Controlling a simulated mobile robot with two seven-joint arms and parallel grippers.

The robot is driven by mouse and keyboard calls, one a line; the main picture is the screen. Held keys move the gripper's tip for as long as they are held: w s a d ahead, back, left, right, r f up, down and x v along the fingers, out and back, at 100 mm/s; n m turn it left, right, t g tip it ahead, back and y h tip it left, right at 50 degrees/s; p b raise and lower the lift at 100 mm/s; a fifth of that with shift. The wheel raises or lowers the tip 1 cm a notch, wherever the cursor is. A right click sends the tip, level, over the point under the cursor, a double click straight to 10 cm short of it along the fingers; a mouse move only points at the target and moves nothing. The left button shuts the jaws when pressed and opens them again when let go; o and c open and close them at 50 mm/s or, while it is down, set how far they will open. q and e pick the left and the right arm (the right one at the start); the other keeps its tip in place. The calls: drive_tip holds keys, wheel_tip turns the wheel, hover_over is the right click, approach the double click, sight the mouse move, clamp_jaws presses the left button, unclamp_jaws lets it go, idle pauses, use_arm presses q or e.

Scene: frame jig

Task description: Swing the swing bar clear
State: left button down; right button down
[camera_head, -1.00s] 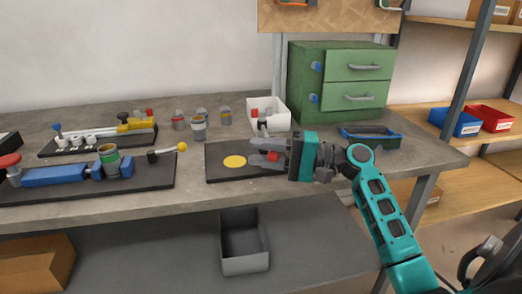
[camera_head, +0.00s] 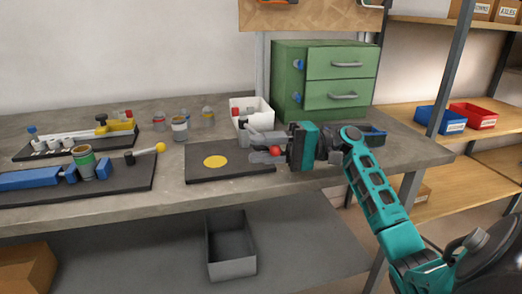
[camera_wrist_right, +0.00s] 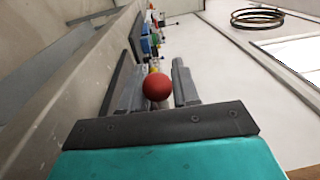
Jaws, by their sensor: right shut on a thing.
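The dark plate (camera_head: 205,176) with a yellow disc (camera_head: 215,161) lies near the front edge of the bench. My right gripper (camera_head: 264,149) is over the plate's right side, with its fingers pointing left. It is shut on a red ball knob (camera_head: 276,150), which seems to be the end of the swing bar. In the right wrist view the red knob (camera_wrist_right: 157,87) sits between the two grey fingers (camera_wrist_right: 158,90). The bar itself is mostly hidden by the fingers, so I cannot tell its exact angle. The yellow disc is uncovered from above. My left gripper is not in view.
A white bin (camera_head: 236,106) stands behind the plate, and a green drawer cabinet (camera_head: 288,85) is behind my right gripper. A blue tray (camera_head: 374,137) is at the right. Small jars (camera_head: 180,128) and a yellow-knobbed lever (camera_head: 160,147) are to the left. A grey bin (camera_head: 231,267) is below.

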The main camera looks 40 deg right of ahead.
drive_tip(key=c, duration=1.2)
unclamp_jaws()
drive_tip(key=shift+d, duration=0.1)
drive_tip(key=p+v, duration=0.1)
drive_tip(key=v, duration=1.1)
drive_tip(key=shift+s+d, duration=0.1)
drive_tip(key=shift+d, duration=0.05)
drive_tip(key=shift+s+d, duration=0.1)
drive_tip(key=shift+d, duration=0.05)
